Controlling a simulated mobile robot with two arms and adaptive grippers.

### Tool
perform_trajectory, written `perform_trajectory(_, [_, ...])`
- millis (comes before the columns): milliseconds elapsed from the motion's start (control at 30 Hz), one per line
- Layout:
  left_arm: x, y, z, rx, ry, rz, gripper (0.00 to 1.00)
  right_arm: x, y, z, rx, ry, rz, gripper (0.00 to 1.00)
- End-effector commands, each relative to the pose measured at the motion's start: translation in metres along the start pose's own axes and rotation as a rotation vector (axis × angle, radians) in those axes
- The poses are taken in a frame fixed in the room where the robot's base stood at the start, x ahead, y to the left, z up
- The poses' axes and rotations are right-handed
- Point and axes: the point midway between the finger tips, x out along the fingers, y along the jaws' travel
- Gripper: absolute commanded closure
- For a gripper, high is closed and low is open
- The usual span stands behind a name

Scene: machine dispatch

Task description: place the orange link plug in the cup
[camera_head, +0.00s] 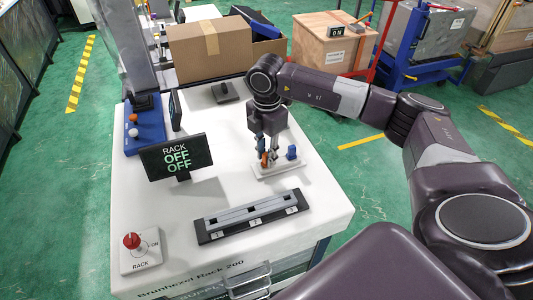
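The orange link plug (264,159) stands on a small white tray (291,164) near the right side of the white table, with a blue plug (292,152) to its right. My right gripper (267,154) points straight down over the tray, its fingertips at the orange plug and partly hiding it. I cannot tell whether the fingers are closed on it or only around it. I cannot make out a cup with certainty. My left gripper is out of view.
A black slotted rack (252,216) lies in front of the tray. A display (176,157) reading RACK OFF OFF and a red-knobbed switch (132,241) stand to the left. A blue stand (145,138) with small orange and white parts is at the left edge. Cardboard box (209,50) behind.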

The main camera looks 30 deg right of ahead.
Motion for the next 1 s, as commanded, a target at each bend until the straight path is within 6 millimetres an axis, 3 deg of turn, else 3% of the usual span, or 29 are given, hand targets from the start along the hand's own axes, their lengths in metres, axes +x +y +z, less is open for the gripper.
perform_trajectory(300, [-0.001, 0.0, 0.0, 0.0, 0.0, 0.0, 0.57, -0.001, 0.0, 0.0, 0.0, 0.0, 0.0, 0.7])
perform_trajectory(467, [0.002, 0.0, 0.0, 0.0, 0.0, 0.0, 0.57, -0.012, 0.001, 0.0, 0.0, 0.0, 0.002, 0.7])
perform_trajectory(800, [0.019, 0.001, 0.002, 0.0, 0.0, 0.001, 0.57, -0.082, 0.001, 0.0, 0.0, 0.0, 0.005, 0.7])
perform_trajectory(1000, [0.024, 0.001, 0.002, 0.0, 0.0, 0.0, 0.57, -0.113, 0.001, 0.0, 0.0, 0.0, 0.003, 0.7])
